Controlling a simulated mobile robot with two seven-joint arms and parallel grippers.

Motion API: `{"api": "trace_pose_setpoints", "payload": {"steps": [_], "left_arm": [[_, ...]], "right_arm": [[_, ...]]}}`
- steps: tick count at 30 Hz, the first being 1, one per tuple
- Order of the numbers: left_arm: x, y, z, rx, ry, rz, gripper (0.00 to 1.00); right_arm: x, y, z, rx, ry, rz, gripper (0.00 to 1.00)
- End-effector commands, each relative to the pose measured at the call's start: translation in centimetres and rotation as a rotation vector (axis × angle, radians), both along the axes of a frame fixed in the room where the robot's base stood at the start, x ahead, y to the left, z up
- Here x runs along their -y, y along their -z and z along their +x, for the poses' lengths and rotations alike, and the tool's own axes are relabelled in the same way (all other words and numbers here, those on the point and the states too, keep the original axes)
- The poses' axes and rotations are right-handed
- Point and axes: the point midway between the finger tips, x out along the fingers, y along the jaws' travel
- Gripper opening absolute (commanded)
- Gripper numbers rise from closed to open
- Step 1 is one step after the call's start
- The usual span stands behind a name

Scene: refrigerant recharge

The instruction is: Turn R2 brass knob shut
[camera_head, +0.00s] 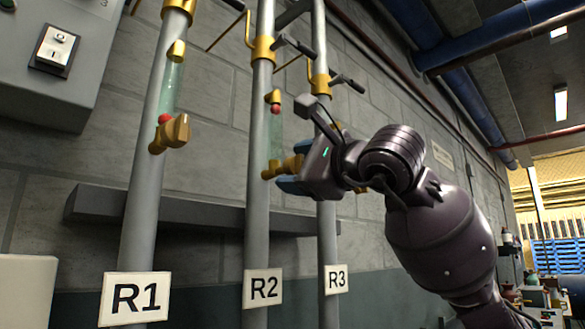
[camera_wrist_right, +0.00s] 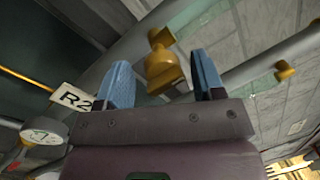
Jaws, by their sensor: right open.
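The R2 brass knob (camera_head: 291,164) sits at the lower end of the glass tube (camera_head: 276,140) on the middle pipe, partly hidden by my gripper. A red ball (camera_head: 276,107) is near the top of that tube. My right gripper (camera_head: 287,168) is at the knob with its blue fingers open. In the right wrist view the knob (camera_wrist_right: 164,72) lies between the two blue fingers (camera_wrist_right: 162,72), a gap showing on the left side; contact on the right side cannot be told. The R2 label (camera_head: 262,288) is lower on the pipe. My left gripper is not in view.
The R1 pipe (camera_head: 140,225) with its own brass knob (camera_head: 172,133) stands to the left. The R3 pipe (camera_head: 327,255) stands close on the right, behind my right gripper. A grey ledge (camera_head: 100,204) runs along the wall behind. A switch box (camera_head: 54,50) is at upper left.

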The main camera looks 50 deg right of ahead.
Motion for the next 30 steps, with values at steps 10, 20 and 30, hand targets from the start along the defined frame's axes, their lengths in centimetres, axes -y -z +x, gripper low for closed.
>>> {"api": "trace_pose_setpoints", "payload": {"steps": [10, 20, 30], "left_arm": [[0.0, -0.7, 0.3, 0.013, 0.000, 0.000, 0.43], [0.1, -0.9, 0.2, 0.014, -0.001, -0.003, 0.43], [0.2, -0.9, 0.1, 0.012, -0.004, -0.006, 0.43]], "right_arm": [[-0.7, 0.9, -6.2, 0.002, -0.001, 0.000, 0.62], [-1.0, 1.6, -8.9, -0.003, 0.000, 0.000, 0.62], [-1.0, 1.6, -9.0, -0.005, 0.000, 0.000, 0.62]]}}
